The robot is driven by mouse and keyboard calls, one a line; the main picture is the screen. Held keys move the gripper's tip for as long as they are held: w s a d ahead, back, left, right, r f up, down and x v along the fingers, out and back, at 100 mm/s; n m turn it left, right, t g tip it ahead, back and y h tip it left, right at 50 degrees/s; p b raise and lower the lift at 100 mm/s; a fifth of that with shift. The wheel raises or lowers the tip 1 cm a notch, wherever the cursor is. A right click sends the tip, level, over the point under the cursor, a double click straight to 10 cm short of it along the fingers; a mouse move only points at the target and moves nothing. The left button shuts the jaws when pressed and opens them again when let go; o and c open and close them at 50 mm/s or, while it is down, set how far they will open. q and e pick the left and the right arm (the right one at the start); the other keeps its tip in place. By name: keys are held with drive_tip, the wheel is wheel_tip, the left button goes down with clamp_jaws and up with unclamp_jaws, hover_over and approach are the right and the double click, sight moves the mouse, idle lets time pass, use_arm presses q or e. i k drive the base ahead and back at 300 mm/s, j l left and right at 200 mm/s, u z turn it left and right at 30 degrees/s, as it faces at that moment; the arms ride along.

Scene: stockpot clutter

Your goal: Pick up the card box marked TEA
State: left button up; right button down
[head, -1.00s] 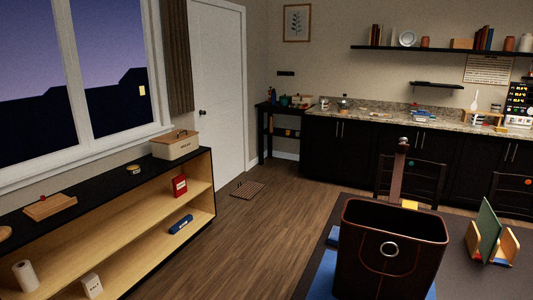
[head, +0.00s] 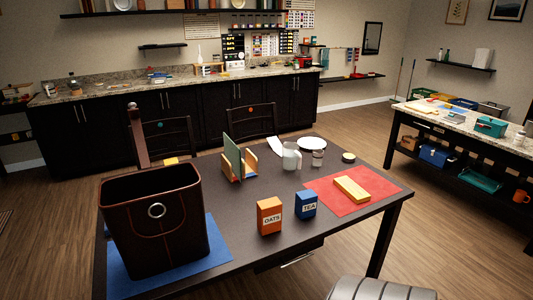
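The card box marked TEA (head: 306,205) is small and blue with a pale label. It stands upright on the dark table (head: 340,233), near its front edge. An orange box marked OATS (head: 269,216) stands just left of it, with a small gap between them. Neither of my grippers shows in the head view.
A tall dark brown bin (head: 150,225) stands on a blue mat (head: 220,245) at the table's left. A yellow block (head: 351,189) lies on a red mat (head: 385,190) to the right. A white jug (head: 291,158) and a file holder (head: 238,165) stand behind. A grey seat (head: 380,289) is in front.

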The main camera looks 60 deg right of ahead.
sight(305, 203)
drive_tip(key=k+j+z, duration=0.1)
drive_tip(key=z, duration=1.95)
